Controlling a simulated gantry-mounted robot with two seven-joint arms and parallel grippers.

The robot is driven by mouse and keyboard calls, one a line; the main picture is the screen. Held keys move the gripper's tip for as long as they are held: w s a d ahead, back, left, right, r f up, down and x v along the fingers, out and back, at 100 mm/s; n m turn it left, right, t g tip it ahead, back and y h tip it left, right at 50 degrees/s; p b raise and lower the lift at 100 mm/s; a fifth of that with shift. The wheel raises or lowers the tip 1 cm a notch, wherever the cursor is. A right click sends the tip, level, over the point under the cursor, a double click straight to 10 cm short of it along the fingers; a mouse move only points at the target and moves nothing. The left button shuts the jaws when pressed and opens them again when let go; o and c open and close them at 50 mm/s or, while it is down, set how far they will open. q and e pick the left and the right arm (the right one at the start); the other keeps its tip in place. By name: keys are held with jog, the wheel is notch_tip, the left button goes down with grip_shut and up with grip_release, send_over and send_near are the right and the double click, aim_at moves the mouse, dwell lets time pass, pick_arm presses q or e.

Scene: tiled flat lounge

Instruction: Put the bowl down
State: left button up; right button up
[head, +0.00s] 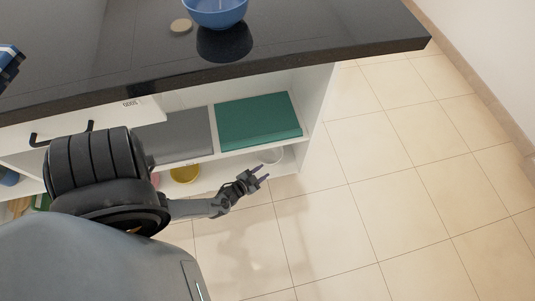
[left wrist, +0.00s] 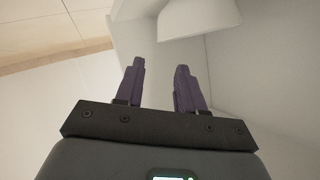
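A blue bowl (head: 216,12) is at the top edge of the head view, cut off by the frame. It appears to stand upright on the dark glossy counter (head: 330,42), with its dark reflection just below. No gripper touches the visible part of it. My left gripper (head: 262,174) is low in front of the open shelf, well below and apart from the bowl. In the left wrist view its two purple fingers (left wrist: 160,85) are spread with nothing between them. My right gripper is not in view.
A small beige disc (head: 181,26) lies beside the bowl. Shelves below hold a green book-like item (head: 258,120), a grey one (head: 176,140), a yellow container (head: 185,174) and a white round item (head: 270,155). A drawer handle (head: 60,136) projects at left. Tiled floor (head: 400,190) at right is clear.

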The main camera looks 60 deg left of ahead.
pick_arm(q)
jog(key=w+d+r+n+g+h, duration=0.1)
jog(key=w+d+r+g+h, duration=0.35)
jog(key=d+r, duration=0.7)
jog(key=s+d+r+m+g, duration=0.1)
jog(key=s+d+r, duration=0.3)
jog(key=r, duration=0.5)
jog(key=s+d+r+m+g, duration=0.1)
jog(key=s+d+r+g, duration=0.3)
jog(key=r, duration=0.5)
jog(key=shift+r, duration=0.15)
jog(key=shift+h, duration=0.25)
